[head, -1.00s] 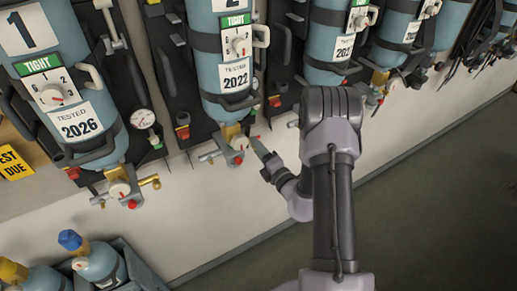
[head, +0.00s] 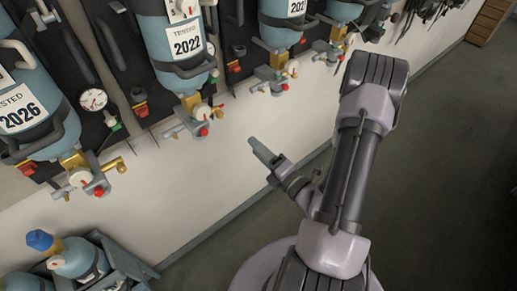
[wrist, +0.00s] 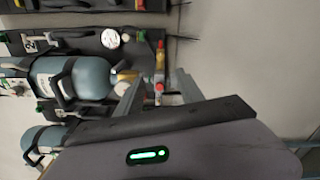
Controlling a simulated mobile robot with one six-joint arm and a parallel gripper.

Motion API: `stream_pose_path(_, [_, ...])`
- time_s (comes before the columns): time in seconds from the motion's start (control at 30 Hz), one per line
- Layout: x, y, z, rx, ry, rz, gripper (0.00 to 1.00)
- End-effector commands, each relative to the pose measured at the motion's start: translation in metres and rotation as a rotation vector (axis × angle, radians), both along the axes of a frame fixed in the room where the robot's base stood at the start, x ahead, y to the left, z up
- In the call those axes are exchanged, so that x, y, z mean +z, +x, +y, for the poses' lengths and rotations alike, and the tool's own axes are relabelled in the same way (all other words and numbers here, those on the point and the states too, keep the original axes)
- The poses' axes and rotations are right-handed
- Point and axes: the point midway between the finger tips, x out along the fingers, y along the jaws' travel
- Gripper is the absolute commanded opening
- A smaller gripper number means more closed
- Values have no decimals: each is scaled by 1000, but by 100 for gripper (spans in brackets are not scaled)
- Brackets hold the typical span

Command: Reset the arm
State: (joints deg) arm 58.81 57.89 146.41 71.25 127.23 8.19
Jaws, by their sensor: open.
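My arm (head: 350,170) reaches up from my base in the head view, bent at the elbow. My gripper (head: 262,152) points up and left in front of the white wall, clear of the breathing sets. It holds nothing that I can see. The two fingers also show in the wrist view, where my gripper (wrist: 157,92) is open with a gap between the fingertips. The nearest set, a blue cylinder tagged 2022 (head: 180,45), hangs up and left of it. That set's valve (head: 197,118) is apart from the fingers.
A cylinder tagged 2026 (head: 30,105) hangs at the left, and another set (head: 285,25) hangs farther right. A grey crate (head: 128,262) with spare cylinders stands at the lower left. The dark floor (head: 445,180) at the right is open.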

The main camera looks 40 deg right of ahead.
Motion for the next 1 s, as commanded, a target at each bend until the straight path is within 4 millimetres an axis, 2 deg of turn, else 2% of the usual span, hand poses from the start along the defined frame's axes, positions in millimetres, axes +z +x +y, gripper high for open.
stream_pose_path(0.43, [1,1,3,17,-11,-5,45])
stream_pose_path(0.47, [3,4,9,46,-30,-16,45])
stream_pose_path(0.5, [9,9,24,113,-76,-37,45])
stream_pose_path(0.57, [22,17,63,285,-198,-93,45])
stream_pose_path(0.6, [31,16,100,443,-316,-147,45])
stream_pose_path(0.67, [37,1,163,715,-535,-245,45])
stream_pose_path(0.7, [34,-19,202,905,-703,-318,45])
stream_pose_path(0.73, [27,-39,228,1048,-845,-381,45])
stream_pose_path(0.8, [1,-88,265,1358,-1204,-537,45])
stream_pose_path(0.87, [-28,-122,273,1578,-1539,-680,45])
stream_pose_path(0.9, [-44,-137,268,1691,-1776,-777,45])
stream_pose_path(0.97, [-61,-146,254,1801,-2128,-912,45])
stream_pose_path(1.0, [-66,-146,243,-1834,2350,989,45])
